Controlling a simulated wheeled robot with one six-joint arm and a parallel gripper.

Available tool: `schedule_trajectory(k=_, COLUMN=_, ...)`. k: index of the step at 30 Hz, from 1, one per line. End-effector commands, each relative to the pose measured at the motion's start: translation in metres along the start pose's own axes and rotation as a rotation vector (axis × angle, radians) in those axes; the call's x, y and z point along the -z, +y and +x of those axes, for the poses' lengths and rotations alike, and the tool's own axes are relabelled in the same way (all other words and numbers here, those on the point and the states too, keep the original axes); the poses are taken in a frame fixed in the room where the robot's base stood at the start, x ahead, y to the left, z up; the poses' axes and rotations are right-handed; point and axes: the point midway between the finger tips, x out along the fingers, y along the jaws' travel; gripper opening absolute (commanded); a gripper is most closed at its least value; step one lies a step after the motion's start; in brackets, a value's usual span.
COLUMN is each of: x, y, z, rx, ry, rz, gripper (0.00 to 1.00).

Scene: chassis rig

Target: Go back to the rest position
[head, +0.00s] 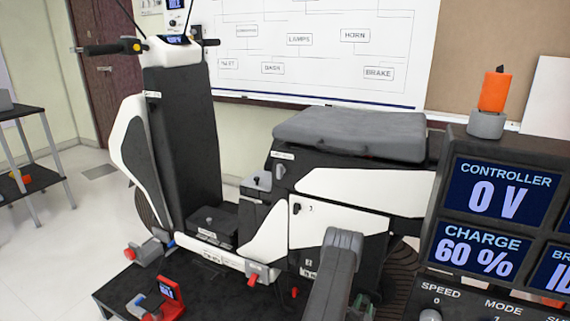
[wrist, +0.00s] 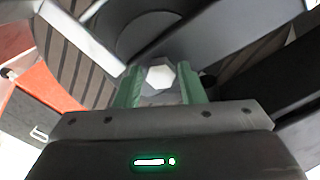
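The electric scooter rig (head: 340,183) stands upright on a low black platform, its black and white body filling the middle of the head view. In the wrist view, the two green fingers of my gripper (wrist: 160,88) stand apart with a gap between them. A pale hexagonal part (wrist: 160,77) shows in that gap, close to the fingertips. I cannot tell whether the fingers touch it. In the head view my grey arm reaches down in front of the scooter's rear side, and my fingers are hidden there.
A display console (head: 495,215) stands close at the right. A red and grey device (head: 165,297) is on the platform's front. A grey shelf (head: 25,150) stands at the left. A whiteboard (head: 315,50) hangs behind.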

Motion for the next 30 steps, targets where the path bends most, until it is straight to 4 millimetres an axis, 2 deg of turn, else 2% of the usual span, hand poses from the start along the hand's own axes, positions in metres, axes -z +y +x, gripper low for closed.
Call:
schedule_trajectory(k=6, x=0.003, y=-0.001, z=-0.001, rx=0.0, ry=0.0, rz=-0.171, gripper=0.36)
schedule_trajectory(k=12, x=-0.001, y=0.001, z=-0.04, rx=-0.001, ry=-0.004, rz=-0.162, gripper=0.36)
schedule_trajectory(k=18, x=-0.001, y=0.001, z=-0.062, rx=-0.001, ry=-0.002, rz=-0.161, gripper=0.36)
schedule_trajectory(k=30, x=0.0, y=0.001, z=-0.067, rx=0.0, ry=0.0, rz=-0.159, gripper=0.36)
